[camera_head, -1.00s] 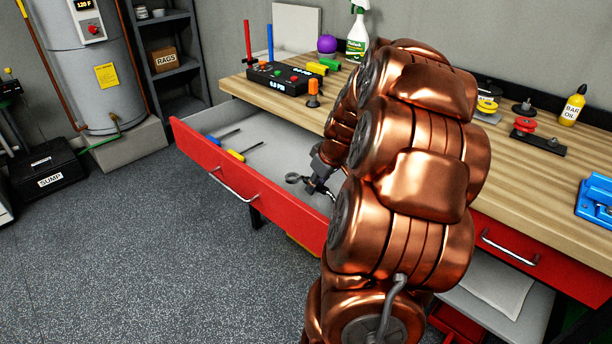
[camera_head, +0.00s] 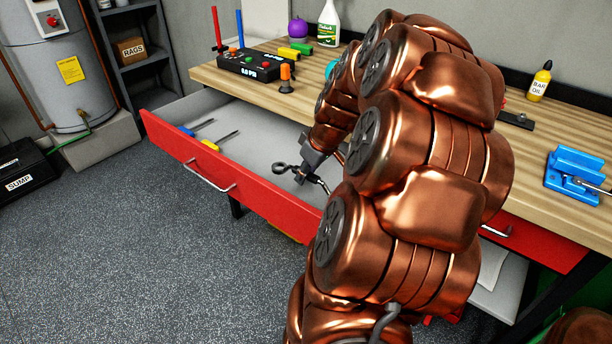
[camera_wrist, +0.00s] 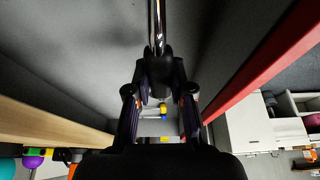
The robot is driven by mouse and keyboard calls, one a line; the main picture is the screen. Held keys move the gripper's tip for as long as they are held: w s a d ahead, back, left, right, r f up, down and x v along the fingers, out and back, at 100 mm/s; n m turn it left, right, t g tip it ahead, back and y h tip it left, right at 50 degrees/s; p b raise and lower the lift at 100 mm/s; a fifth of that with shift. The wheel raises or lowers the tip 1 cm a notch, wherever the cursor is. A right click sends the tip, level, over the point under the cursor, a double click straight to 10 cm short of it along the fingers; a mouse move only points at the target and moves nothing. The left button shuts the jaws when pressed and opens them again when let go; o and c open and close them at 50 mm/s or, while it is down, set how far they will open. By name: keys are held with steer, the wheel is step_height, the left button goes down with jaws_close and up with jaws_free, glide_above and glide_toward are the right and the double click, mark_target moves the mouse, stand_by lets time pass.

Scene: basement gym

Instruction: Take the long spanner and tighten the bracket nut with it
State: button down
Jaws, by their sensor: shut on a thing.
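My gripper (camera_head: 303,172) is shut on the long spanner, low in or just above the open drawer. The spanner's dark ring end (camera_head: 279,168) sticks out to the left of the jaws, and a bit of it shows on their right side. In the wrist view, the shiny spanner shaft (camera_wrist: 157,25) runs up and away from between the fingers (camera_wrist: 160,90). Whether the spanner touches the drawer floor cannot be told. I cannot make out the bracket nut; my arm covers much of the bench.
The drawer with its red front (camera_head: 255,190) is pulled out below the wooden bench (camera_head: 215,73). Two screwdrivers (camera_head: 210,145) lie at its left. A control box (camera_head: 252,65) and an orange-topped item (camera_head: 285,78) stand on the bench, with a blue vise (camera_head: 575,172) at right.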

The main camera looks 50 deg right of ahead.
steer(key=shift+r, duration=1.9)
